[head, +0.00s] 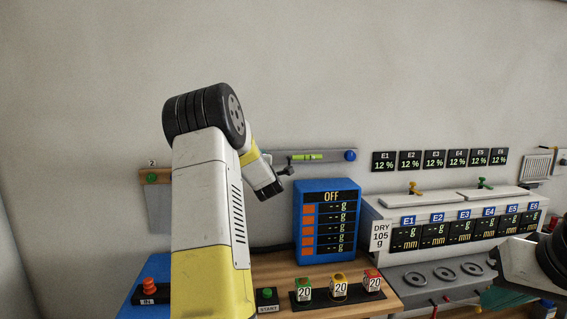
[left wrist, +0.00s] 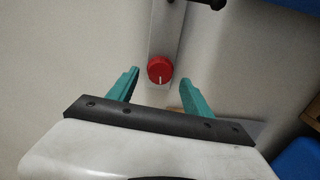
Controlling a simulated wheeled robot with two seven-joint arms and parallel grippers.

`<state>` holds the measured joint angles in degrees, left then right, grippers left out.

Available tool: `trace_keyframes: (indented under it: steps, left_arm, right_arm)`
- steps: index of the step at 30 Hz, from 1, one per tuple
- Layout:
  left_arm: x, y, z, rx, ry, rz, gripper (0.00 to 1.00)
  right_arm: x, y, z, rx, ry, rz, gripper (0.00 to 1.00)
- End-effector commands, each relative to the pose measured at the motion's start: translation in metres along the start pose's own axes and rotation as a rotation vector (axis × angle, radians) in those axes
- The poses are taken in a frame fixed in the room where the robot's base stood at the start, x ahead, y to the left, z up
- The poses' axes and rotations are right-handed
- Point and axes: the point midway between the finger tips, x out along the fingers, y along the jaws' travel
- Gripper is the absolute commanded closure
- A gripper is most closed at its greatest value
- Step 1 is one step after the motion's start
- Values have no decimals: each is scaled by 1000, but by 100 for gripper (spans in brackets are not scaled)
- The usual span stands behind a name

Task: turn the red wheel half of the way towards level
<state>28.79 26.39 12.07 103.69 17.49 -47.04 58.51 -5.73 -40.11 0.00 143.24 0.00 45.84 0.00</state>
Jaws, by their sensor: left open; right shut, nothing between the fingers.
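The red wheel (left wrist: 161,70) shows in the left wrist view as a round knob with a white mark pointing down, at the end of a grey rail (left wrist: 166,30). My left gripper (left wrist: 158,77) is open. Its two teal fingers stand either side of the wheel in the picture; I see no contact. In the head view my left arm hides the wheel and my left fingers. The rail (head: 330,156) with a green-yellow level vial (head: 307,157) and a blue knob (head: 350,155) shows there. My right gripper (head: 500,262) is shut and empty at the right, partly cut off.
A blue scale display (head: 327,184) reading OFF stands below the rail. A white drying unit (head: 385,212) is right of it. Several labelled 20 weights (head: 339,287) and a green START button (head: 267,294) are in front. The wall above is clear.

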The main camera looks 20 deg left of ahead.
Motion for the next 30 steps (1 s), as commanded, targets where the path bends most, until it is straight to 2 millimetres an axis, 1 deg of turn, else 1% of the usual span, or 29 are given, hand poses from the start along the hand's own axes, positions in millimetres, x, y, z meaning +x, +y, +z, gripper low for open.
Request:
trace_keyframes:
  steps: [1, 3, 6, 9, 14, 26, 29, 30]
  left_arm:
    - [-10, 1, 0, 1, -2, 0, 41]
    - [-23, 1, 0, 2, -1, 0, 41]
    - [-38, 0, 0, 1, -1, 0, 41]
    - [-49, 0, 0, 1, -1, -1, 41]
    - [-55, -1, 0, 1, 0, -1, 41]
    - [-55, 0, 0, 2, -1, -1, 41]
    - [-62, 6, 10, 31, -32, -13, 41]
    - [-68, 12, 18, 59, -61, -25, 41]
  right_arm:
    - [0, 0, 0, 0, 0, 0, 100]
    - [0, 0, 0, 0, 0, 0, 100]
    - [0, 0, 0, 0, 0, 0, 100]
    - [0, 0, 0, 0, 0, 0, 100]
    - [0, 0, 0, 0, 0, 0, 100]
    - [0, 0, 0, 0, 0, 0, 100]
    - [0, 0, 0, 0, 0, 0, 100]
    - [0, 0, 0, 0, 0, 0, 100]
